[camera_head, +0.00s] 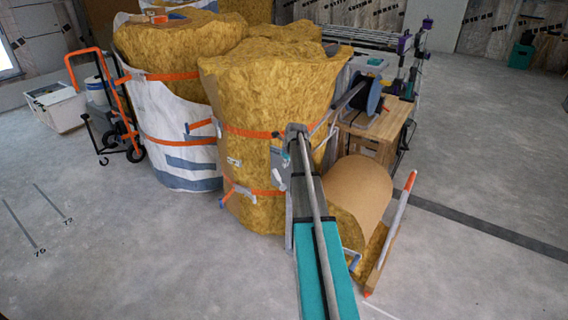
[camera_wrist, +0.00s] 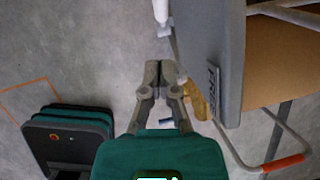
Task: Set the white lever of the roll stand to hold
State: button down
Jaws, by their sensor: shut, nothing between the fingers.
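A white rod end (camera_wrist: 160,11), which looks like the lever, hangs at the top edge of the wrist view. Most of it is cut off, so its setting cannot be read. It is beside the grey side plate (camera_wrist: 208,45) of the roll stand, which carries a small dark label (camera_wrist: 213,80) too small to read surely. My gripper (camera_wrist: 160,68) is shut and empty, below the rod end in the wrist view and left of the plate, apart from the rod. In the head view my arm covers part of the stand, and the gripper and lever cannot be made out there.
A brown sheet (camera_head: 358,185) curves beside the stand. Large yellow insulation rolls (camera_head: 265,85) stand behind. An orange hand truck (camera_head: 95,75) is at the left. The floor at front left is clear.

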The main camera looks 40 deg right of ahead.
jog(key=shift+w+p+v, duration=0.2)
jog(key=shift+p+v, duration=1.75)
jog(key=shift+v, duration=0.45)
jog(key=shift+a, duration=0.15)
jog(key=s+a+n+g, duration=0.1)
jog(key=s+a+n, duration=0.3)
jog(key=a+n, duration=0.65)
jog(key=s+a+n+g, duration=0.1)
jog(key=s+a+n, duration=0.4)
jog(key=a, duration=1)
jog(key=s+a+f+n+g, duration=0.1)
jog(key=s+a+n+g, duration=0.1)
jog(key=s+a+n, duration=1.45)
notch_tip(320, 180, up, 18)
jog(key=w+n+p, duration=0.1)
jog(key=w+p, duration=0.1)
jog(key=p, duration=1.5)
jog(key=shift+w+a+f+n+p, duration=0.15)
jog(key=shift+a+f+n+p, duration=0.15)
jog(key=shift+a+n, duration=0.1)
